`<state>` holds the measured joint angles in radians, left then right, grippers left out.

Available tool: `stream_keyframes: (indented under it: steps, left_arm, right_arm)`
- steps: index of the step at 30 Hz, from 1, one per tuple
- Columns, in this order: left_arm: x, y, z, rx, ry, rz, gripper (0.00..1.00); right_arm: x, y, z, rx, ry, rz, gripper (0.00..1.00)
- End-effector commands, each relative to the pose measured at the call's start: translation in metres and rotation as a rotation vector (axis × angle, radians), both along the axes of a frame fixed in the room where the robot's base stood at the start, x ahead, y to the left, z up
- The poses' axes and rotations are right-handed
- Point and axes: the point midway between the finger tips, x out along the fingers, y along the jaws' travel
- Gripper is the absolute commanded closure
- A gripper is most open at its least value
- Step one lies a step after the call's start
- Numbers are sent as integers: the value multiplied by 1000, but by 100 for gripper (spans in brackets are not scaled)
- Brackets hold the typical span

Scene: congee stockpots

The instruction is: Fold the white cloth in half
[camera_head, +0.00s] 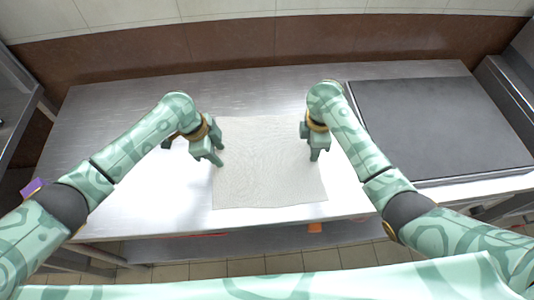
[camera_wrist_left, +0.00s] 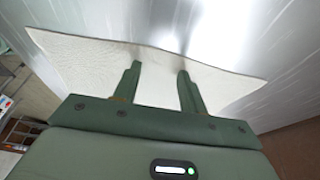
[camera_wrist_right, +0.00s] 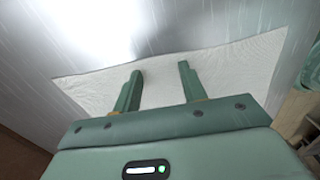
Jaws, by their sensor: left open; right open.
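The white cloth (camera_head: 268,175) lies flat and spread out on the steel table, its near edge close to the table's front edge. It also shows in the left wrist view (camera_wrist_left: 85,60) and the right wrist view (camera_wrist_right: 235,65). My left gripper (camera_head: 217,160) is open and empty at the cloth's left edge. In the left wrist view its two fingers (camera_wrist_left: 158,75) are apart over the cloth. My right gripper (camera_head: 315,155) is open and empty at the cloth's right edge. Its fingers (camera_wrist_right: 160,75) are apart over the cloth. I cannot tell whether the fingertips touch the cloth.
The steel table (camera_head: 110,125) is bare to the left of the cloth and behind it. A dark flat slab (camera_head: 440,125) covers the right part of the table, close to my right arm. A brown wall band (camera_head: 235,45) runs behind the table.

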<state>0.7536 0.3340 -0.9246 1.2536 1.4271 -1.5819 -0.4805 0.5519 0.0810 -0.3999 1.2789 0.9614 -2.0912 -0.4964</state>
Motion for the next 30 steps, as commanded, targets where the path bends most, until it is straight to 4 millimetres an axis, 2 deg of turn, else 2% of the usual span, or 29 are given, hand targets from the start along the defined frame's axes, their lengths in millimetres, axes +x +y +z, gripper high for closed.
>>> stream_keyframes:
  steps: [1,10,23,30]
  left_arm:
    - [0,0,-4,0,2,0,60]
    - [-1,1,-3,2,2,0,100]
    - [-1,1,-2,3,3,0,100]
    - [0,1,21,2,-8,0,100]
  right_arm:
    - [0,0,-4,0,2,0,60]
    - [-1,0,-2,0,2,0,100]
    - [-1,0,-1,-1,2,0,100]
    - [1,0,22,-1,-9,0,100]
